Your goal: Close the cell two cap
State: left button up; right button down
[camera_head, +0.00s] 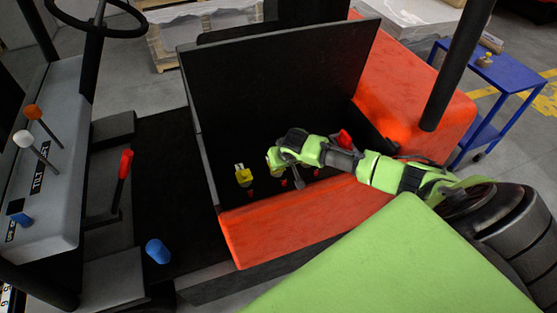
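The open dark battery box (206,170) has its black lid raised at the back. A yellow cap (243,175) stands at the left of the row inside the box. Several small red spots line the row to its right. My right gripper (285,168) reaches in from the right, low over the row and just right of the yellow cap. A yellow-green piece shows at its left finger; I cannot tell whether it is a second cap or part of the gripper. The gripper's fingers are too small to read. Which cap is cell two is not clear. My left gripper is out of view.
A red front wall (290,215) and a red body on the right bound the box. A red-handled part (343,139) stands behind my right wrist. Levers on a grey console (50,150) and a blue cylinder (157,251) are at left. A blue cart (505,78) stands at right.

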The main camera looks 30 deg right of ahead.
jog(key=c, duration=2)
grip_release()
jog(key=shift+o, duration=0.2)
jog(key=v, duration=1.2)
